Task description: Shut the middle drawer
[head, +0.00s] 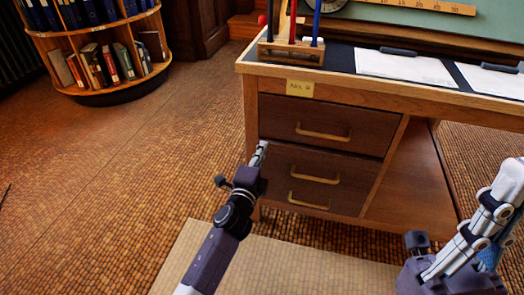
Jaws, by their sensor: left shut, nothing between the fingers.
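The wooden desk has three drawers on its left side. The middle drawer (345,170) has a dark brown front and a brass-coloured bar handle. Its handle sits much nearer the bottom handle than the top one, so the drawer seems to stand out a little; how far is hard to tell. My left gripper (262,150) is shut and empty, its tip pointing up at the left edge of the drawer fronts, close to the middle drawer. Whether it touches is unclear. My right gripper (505,185) is at the right, away from the drawers; its fingertips are not clear.
The top drawer (360,127) and bottom drawer (345,202) are above and below. On the desk are a pen stand (290,52) and clipped papers (405,68). A round bookshelf (98,88) stands at far left. A beige mat (300,262) lies before the desk; the left floor is clear.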

